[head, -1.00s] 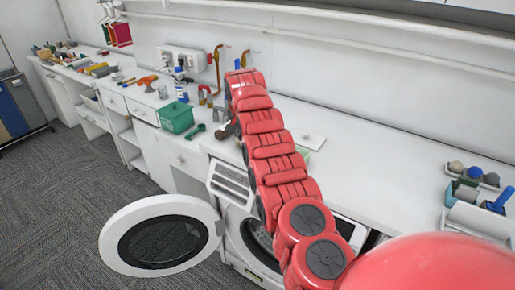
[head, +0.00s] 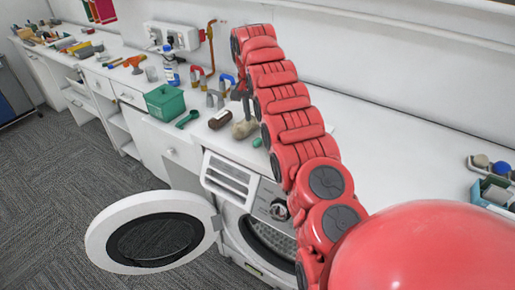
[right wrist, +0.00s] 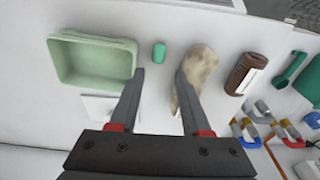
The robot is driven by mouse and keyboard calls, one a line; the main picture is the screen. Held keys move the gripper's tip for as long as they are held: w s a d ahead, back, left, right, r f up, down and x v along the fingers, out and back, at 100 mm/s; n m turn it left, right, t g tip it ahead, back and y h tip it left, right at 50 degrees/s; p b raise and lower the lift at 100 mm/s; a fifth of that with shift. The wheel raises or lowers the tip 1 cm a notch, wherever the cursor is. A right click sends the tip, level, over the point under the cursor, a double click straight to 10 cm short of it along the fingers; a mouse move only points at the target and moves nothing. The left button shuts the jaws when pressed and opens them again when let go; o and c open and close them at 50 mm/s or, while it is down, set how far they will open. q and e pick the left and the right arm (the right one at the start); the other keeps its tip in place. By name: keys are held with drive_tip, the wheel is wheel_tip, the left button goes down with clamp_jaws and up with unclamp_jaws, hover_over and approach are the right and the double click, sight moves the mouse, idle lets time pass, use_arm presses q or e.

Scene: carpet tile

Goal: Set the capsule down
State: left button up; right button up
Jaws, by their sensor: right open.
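A small green capsule (right wrist: 159,53) lies on the white counter in the right wrist view, between a pale green tray and a beige stone-like object. It also shows beside my arm in the head view (head: 257,142). My right gripper (right wrist: 160,72) is open, with its two dark fingers apart. The capsule shows just past the gap between the fingertips, and nothing is held there. In the head view the gripper is small and dark (head: 243,92), at the end of my red arm. My left gripper is not in view.
The pale green tray (right wrist: 62,62) is left of the capsule. The beige object (right wrist: 198,72) overlaps the right finger, with a brown cylinder (right wrist: 243,73) beyond it. A green basket (head: 166,102) stands farther along. Below, a washer door (head: 97,237) hangs open.

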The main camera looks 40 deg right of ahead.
sight(258, 144)
drive_tip(key=f, duration=0.1)
drive_tip(key=f+p, duration=0.2)
drive_tip(key=shift+w+d+f, duration=0.15)
drive_tip(key=shift+w+d, duration=0.1)
drive_tip(key=shift+d, duration=0.1)
drive_tip(key=shift+s+f, duration=0.1)
drive_tip(key=shift+f, duration=0.4)
drive_tip(key=shift+d+f+p, duration=0.1)
drive_tip(key=shift+f+p, duration=0.5)
drive_tip(key=shift+p, duration=0.1)
drive_tip(key=f+p, duration=0.2)
drive_tip(key=f, duration=0.1)
drive_tip(key=shift+d+f, duration=0.2)
drive_tip(key=shift+f, duration=0.5)
clamp_jaws()
